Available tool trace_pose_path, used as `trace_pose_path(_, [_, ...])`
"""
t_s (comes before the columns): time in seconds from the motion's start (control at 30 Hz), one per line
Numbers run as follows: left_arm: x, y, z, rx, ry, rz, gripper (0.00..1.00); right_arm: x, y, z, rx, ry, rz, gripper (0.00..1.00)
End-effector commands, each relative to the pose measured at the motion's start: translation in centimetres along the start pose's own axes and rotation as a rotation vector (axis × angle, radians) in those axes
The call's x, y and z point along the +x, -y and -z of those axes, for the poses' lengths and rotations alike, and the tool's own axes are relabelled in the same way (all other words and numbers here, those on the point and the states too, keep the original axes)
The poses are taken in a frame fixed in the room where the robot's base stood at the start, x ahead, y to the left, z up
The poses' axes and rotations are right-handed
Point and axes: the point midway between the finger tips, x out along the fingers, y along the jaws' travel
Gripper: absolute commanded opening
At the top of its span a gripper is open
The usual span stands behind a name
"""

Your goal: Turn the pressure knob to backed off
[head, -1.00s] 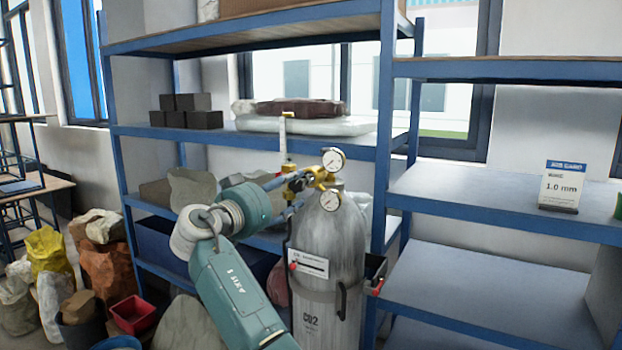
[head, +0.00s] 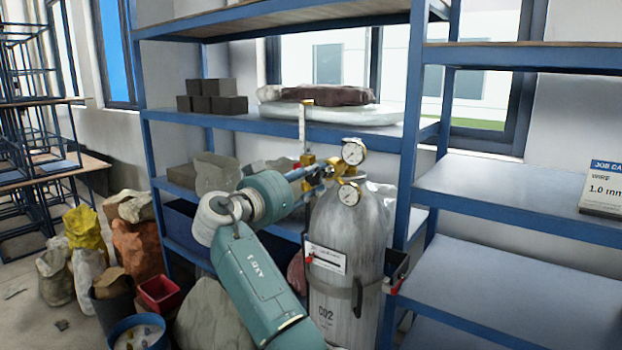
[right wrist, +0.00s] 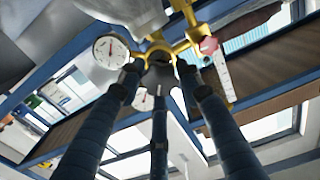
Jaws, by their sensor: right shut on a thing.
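The brass regulator (head: 335,168) sits on top of the grey CO2 cylinder (head: 340,245), with two white gauges: an upper one (head: 354,151) and a lower one (head: 348,194). An upright flow tube (head: 305,125) stands on its left side. My right gripper (head: 312,174) reaches the regulator from the left. In the right wrist view its blue fingers (right wrist: 159,72) close around the dark pressure knob (right wrist: 160,77) in front of the brass body; the fingers hide most of the knob. A small red knob (right wrist: 208,46) beside the flow tube is apart from the fingers. My left gripper is not in view.
Blue shelving (head: 270,127) stands behind the cylinder, with a post (head: 408,150) close on its right. A small tray (head: 396,277) is beside the cylinder. Sacks (head: 137,245), a red bin (head: 160,293) and a blue bucket (head: 138,333) stand on the floor at left.

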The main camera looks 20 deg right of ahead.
Motion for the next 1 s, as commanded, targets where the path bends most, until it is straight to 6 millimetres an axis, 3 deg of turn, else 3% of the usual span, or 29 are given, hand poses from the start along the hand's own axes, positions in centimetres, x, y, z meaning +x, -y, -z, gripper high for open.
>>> trace_pose_path(0.7, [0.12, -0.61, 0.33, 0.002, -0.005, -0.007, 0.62, 0.17, -0.08, 0.15, -0.022, -0.003, -0.001, 0.09])
trace_pose_path(1.0, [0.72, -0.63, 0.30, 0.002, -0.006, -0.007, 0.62, 0.19, -0.09, 0.11, -0.116, -0.004, -0.001, 0.09])
